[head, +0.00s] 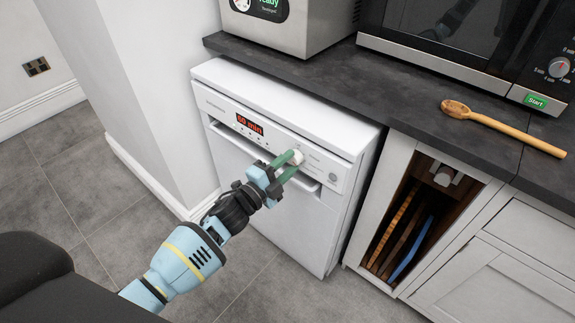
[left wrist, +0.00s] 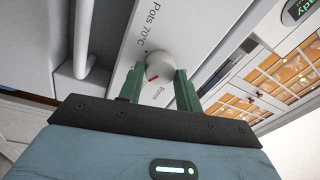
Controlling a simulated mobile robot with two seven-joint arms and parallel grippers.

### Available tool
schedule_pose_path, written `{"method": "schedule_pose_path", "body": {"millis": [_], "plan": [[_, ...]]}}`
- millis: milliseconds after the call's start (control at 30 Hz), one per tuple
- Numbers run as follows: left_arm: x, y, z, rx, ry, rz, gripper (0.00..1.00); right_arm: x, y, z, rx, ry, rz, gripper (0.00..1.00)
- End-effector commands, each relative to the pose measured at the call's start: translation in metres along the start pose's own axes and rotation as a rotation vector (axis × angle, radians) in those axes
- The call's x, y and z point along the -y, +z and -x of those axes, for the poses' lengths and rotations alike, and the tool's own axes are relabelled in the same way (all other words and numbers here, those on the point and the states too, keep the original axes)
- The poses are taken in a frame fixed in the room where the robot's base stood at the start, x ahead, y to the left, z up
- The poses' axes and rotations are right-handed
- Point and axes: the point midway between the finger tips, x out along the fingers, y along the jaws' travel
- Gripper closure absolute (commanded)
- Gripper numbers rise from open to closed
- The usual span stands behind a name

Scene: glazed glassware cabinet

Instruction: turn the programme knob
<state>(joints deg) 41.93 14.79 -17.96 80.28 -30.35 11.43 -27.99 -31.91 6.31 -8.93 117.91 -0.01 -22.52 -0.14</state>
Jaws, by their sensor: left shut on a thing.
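The white programme knob (left wrist: 160,68) is on the front panel of the white dishwasher (head: 240,90). It has a red mark at its left side in the left wrist view, where the labels "Pots 70°C" and "Rinse" show beside it. My left gripper (head: 290,165) is at the panel, its green fingers shut on the knob from both sides; it also shows in the left wrist view (left wrist: 158,88). In the head view the fingers partly cover the knob. The red display (head: 249,124) appears to read "60 min". My right gripper is not in view.
A dark worktop (head: 340,85) runs above the dishwasher, with a wooden spoon (head: 500,127), a microwave (head: 450,40) and a steel appliance (head: 290,25) on it. An open compartment (head: 415,215) with boards is to the right. The floor in front is clear.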

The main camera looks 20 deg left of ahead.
Motion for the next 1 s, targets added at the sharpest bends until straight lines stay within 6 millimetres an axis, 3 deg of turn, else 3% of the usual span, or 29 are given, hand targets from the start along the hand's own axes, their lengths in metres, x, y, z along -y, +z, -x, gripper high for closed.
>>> {"method": "schedule_pose_path", "body": {"millis": [500,1000], "plan": [[0.0001,0.0009,0.0001,-0.029,0.030,-0.397,0.88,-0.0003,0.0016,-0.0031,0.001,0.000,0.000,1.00],[0.0009,0.0010,-0.0001,-0.038,0.037,-0.509,0.88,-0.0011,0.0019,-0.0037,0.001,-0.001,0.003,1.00]]}}
